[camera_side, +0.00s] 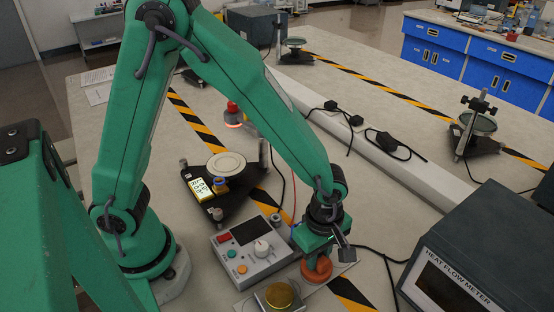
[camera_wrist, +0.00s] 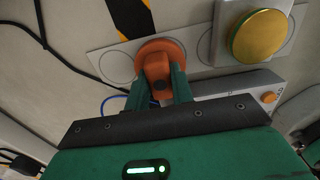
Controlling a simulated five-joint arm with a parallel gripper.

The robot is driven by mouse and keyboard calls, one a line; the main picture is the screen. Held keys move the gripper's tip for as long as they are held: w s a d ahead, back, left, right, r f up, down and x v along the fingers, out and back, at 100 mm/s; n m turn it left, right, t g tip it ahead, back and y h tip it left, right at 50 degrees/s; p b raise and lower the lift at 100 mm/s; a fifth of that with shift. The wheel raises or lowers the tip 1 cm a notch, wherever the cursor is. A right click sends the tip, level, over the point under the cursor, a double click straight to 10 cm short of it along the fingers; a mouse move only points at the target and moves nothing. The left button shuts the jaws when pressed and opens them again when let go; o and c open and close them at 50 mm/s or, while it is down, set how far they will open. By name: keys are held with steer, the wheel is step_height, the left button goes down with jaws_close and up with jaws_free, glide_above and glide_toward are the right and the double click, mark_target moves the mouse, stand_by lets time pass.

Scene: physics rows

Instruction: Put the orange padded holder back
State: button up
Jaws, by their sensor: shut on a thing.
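The orange padded holder (camera_side: 317,269) is at the front of the table, just right of the grey control box. In the wrist view the orange holder (camera_wrist: 160,55) shows a round base with a raised grip and a dark spot on it. It is over or on a pale plate (camera_wrist: 113,66) with outlined circles; I cannot tell if it touches the plate. My gripper (camera_side: 318,250) points down from above and is shut on the holder. In the wrist view the green fingers of my gripper (camera_wrist: 160,88) flank its grip.
A brass-coloured disc (camera_wrist: 260,36) on a square base stands beside the holder. The control box (camera_side: 250,252) is to the left. A heat flow meter (camera_side: 480,265) stands at the right. A tripod stand with a white plate (camera_side: 226,165) is behind. Black cables cross the table.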

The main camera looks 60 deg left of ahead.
mark_target(319, 255)
steer(key=shift+f, duration=0.1)
steer(key=o, duration=1)
step_height(319, 255, up, 12)
steer(key=shift+r, duration=0.15)
stand_by(0.3)
stand_by(0.5)
